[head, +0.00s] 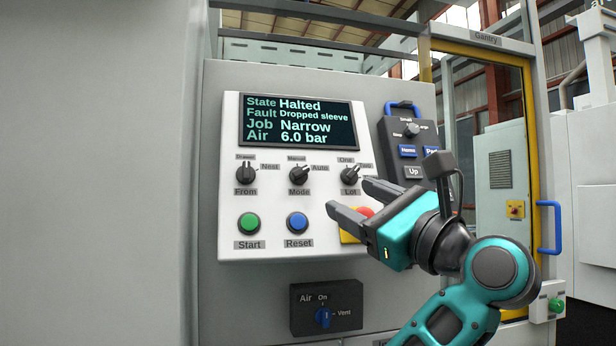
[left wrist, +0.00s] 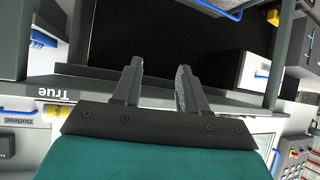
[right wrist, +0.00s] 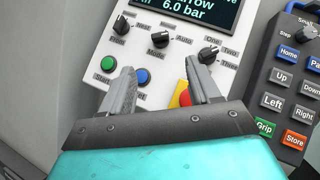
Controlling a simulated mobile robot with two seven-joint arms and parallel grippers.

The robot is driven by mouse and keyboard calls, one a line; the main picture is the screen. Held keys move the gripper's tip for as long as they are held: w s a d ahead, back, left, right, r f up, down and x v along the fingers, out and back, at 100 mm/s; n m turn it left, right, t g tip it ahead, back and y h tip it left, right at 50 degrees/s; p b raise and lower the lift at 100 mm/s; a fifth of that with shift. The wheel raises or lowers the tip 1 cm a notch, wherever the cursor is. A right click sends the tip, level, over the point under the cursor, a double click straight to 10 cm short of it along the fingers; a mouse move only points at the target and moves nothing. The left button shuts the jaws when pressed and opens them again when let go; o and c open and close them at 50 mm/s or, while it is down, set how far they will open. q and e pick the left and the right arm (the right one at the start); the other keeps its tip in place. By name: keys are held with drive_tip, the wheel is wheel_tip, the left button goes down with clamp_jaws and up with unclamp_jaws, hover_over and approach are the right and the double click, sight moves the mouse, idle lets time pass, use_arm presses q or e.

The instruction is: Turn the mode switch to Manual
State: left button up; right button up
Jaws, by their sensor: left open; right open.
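The mode switch (head: 299,175) is a black rotary knob in the middle of the panel's knob row, marked Manual above and Auto to its right. Its pointer appears turned to the upper right, towards Auto. It also shows in the right wrist view (right wrist: 161,40), beyond the fingers. My right gripper (head: 349,196) is open and empty, in front of the panel to the lower right of the switch, apart from it. Its two fingers also show in the right wrist view (right wrist: 160,80). My left gripper (left wrist: 160,66) is open and empty, seen only in the left wrist view.
The From knob (head: 246,174) and Lot knob (head: 350,175) flank the switch. Green Start (head: 249,223) and blue Reset (head: 297,223) buttons sit below. A red stop button (head: 365,211) is partly hidden by my right gripper. The screen (head: 299,123) reads Halted. A pendant (head: 406,130) hangs at right.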

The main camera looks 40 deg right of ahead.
drive_tip(key=w+r+p, duration=0.1)
drive_tip(key=p, duration=0.4)
approach(303, 173)
drive_tip(key=w, duration=0.2)
drive_tip(key=x, duration=0.5)
drive_tip(key=shift+w+d+r, duration=0.1)
drive_tip(key=shift+d+r, duration=0.05)
drive_tip(key=shift+r, duration=0.25)
drive_tip(key=shift+w+d+r, duration=0.1)
drive_tip(key=shift+w+r, duration=0.1)
drive_tip(key=shift+w, duration=0.4)
use_arm(q)
drive_tip(key=shift+s+a+r+y, duration=0.15)
drive_tip(key=shift+s+a+r, duration=0.15)
drive_tip(key=shift+a+r, duration=0.3)
drive_tip(key=shift+s+a+r+y, duration=0.15)
drive_tip(key=shift+s+a+r, duration=0.2)
drive_tip(key=shift+r, duration=0.3)
drive_tip(key=shift+w, duration=0.1)
drive_tip(key=shift+w+r, duration=0.1)
use_arm(e)
drive_tip(key=shift+c, duration=0.3)
